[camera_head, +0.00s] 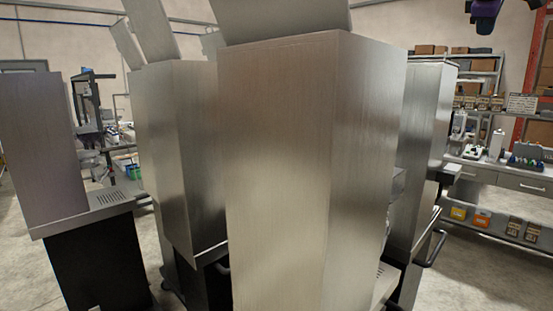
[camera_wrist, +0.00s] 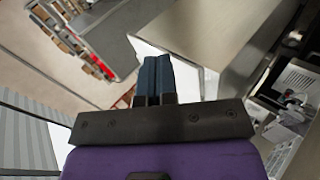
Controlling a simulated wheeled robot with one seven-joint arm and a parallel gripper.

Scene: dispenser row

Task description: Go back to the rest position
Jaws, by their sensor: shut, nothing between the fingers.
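My gripper (camera_wrist: 155,62) shows in the wrist view, with its two dark blue fingers pressed together and nothing between them. A dark mount and a purple body sit below the fingers. The fingertips point toward a pale metal panel, and I cannot tell how far apart they are. In the head view a purple part of my arm (camera_head: 486,12) shows at the top right edge; the fingers are not visible there.
A tall steel dispenser (camera_head: 285,170) fills the middle of the head view. More dispensers stand at the left (camera_head: 45,150) and behind it on the right (camera_head: 425,140). A workbench (camera_head: 510,182) with shelves stands at the far right. Open floor (camera_head: 460,285) shows at the lower right.

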